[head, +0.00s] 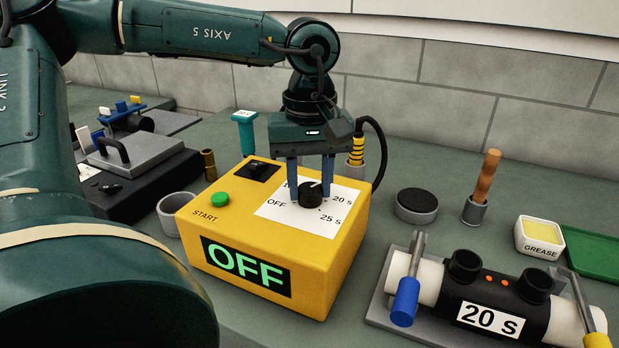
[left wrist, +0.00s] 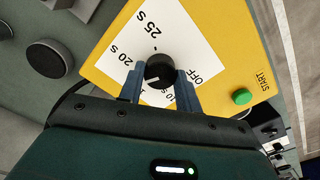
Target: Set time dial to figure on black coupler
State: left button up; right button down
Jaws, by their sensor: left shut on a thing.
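The yellow timer box (head: 340,262) stands on the bench with a green START button (head: 219,199) and a display (head: 245,266) reading OFF. Its black time dial (head: 311,198) sits on a white scale plate (head: 330,222) marked OFF, 20 s, 25 s and a partly hidden figure. My left gripper (head: 311,180) points down with its fingers shut on the dial; the dial (left wrist: 160,68) also shows between the fingers in the left wrist view. The black coupler (head: 470,296) lies at the lower right with a label (head: 490,319) reading 20 s. My right gripper is not in view.
A grease tub (head: 540,236), a green tray (head: 595,254), a wooden-handled tool (head: 486,177) in a holder and a round black-topped puck (head: 416,204) stand to the right. A grey cup (head: 172,216) and a black platform (head: 150,190) are left of the box.

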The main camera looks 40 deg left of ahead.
aim_at(310, 188)
pick_arm(q)
jog(key=m, duration=0.3)
jog(key=shift+m, duration=0.3)
jog(key=shift+m+p, duration=0.35)
jog(key=shift+m, duration=1.45)
jog(key=o, duration=1)
notch_tip(310, 188, up, 13)
jog(key=p, duration=0.1)
